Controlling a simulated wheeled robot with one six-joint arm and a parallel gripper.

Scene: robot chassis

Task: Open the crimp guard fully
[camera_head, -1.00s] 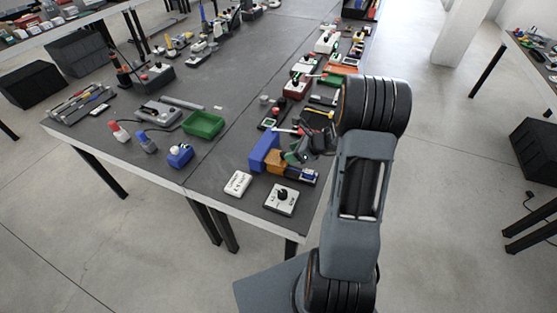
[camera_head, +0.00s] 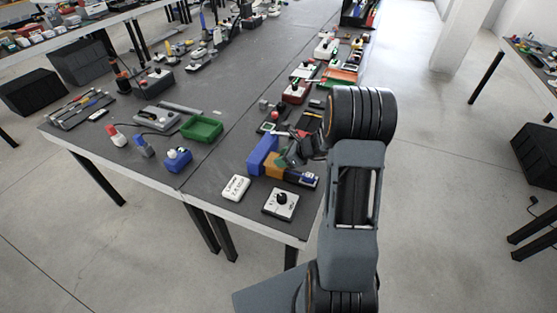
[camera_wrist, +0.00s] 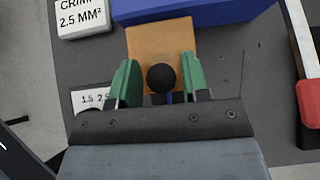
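In the wrist view, an orange-brown block (camera_wrist: 161,42) with a round black knob (camera_wrist: 161,77) lies against a long blue block (camera_wrist: 205,12). I cannot tell which part is the guard. My gripper (camera_wrist: 158,80) is open, with one green finger on each side of the knob and a narrow gap on both sides. In the head view, my gripper (camera_head: 284,158) is at the blue block (camera_head: 262,156) and the orange block (camera_head: 274,171), near the table's right edge. The knob is hidden there.
A white label reading "CRIMP 2.5 MM²" (camera_wrist: 83,15) lies to the left in the wrist view. A dial box (camera_head: 281,203) stands near the front corner in the head view. A green bin (camera_head: 202,128) and a blue box (camera_head: 178,159) stand further left.

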